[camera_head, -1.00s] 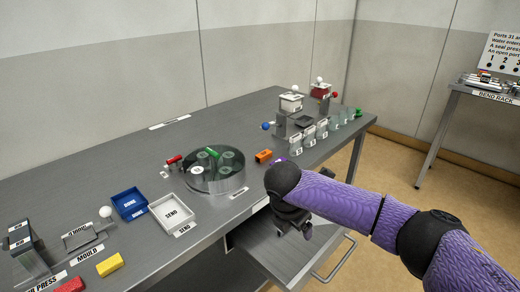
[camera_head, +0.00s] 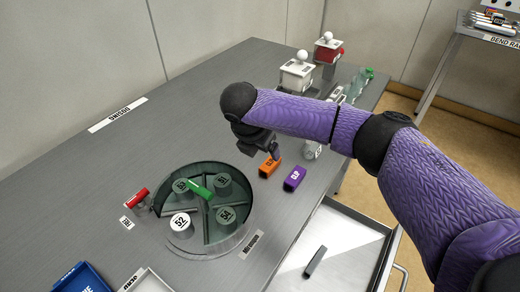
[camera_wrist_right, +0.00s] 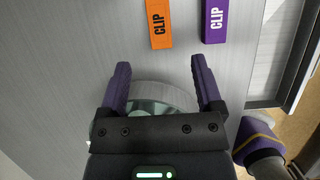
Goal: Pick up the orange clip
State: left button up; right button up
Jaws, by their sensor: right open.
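The orange clip (camera_head: 269,167) lies on the grey bench, right of the round glass-topped hood. In the right wrist view the orange clip (camera_wrist_right: 159,22) shows at the top edge, beyond my fingertips. My right gripper (camera_head: 262,148) is above the bench near the clip, partly hidden by its own wrist. In the right wrist view my right gripper (camera_wrist_right: 162,66) is open and empty, with the fingers apart. A purple clip (camera_head: 294,178) lies just right of the orange one; it also shows in the right wrist view (camera_wrist_right: 215,20). My left gripper is out of view.
The round hood (camera_head: 207,205) holds several numbered pots and has a green handle. An open drawer (camera_head: 340,245) with a dark bar (camera_head: 315,261) juts from the bench front. White-knobbed devices (camera_head: 297,75) stand at the back.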

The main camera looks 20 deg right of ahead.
aim_at(271, 162)
jog(key=x, duration=0.1)
jog(key=b+x, duration=0.1)
jog(key=x, duration=0.1)
jog(key=shift+s+d+f, duration=0.1)
jog(key=shift+s+f, duration=0.15)
jog(key=shift+s, duration=0.05)
jog(key=b+x, duration=0.1)
jog(key=x, duration=0.1)
jog(key=w+b+x, duration=0.1)
jog(key=b+x, duration=0.1)
jog(key=shift+d+f+b, duration=0.25)
jog(key=shift+b, duration=0.05)
jog(key=shift+w+d+f, duration=0.15)
jog(key=shift+f, duration=0.05)
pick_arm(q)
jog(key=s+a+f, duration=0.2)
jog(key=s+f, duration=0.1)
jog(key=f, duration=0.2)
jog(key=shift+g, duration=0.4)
pick_arm(e)
jog(key=shift+r, duration=0.15)
jog(key=shift+c, duration=0.9)
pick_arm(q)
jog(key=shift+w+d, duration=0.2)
pick_arm(e)
grip_shut()
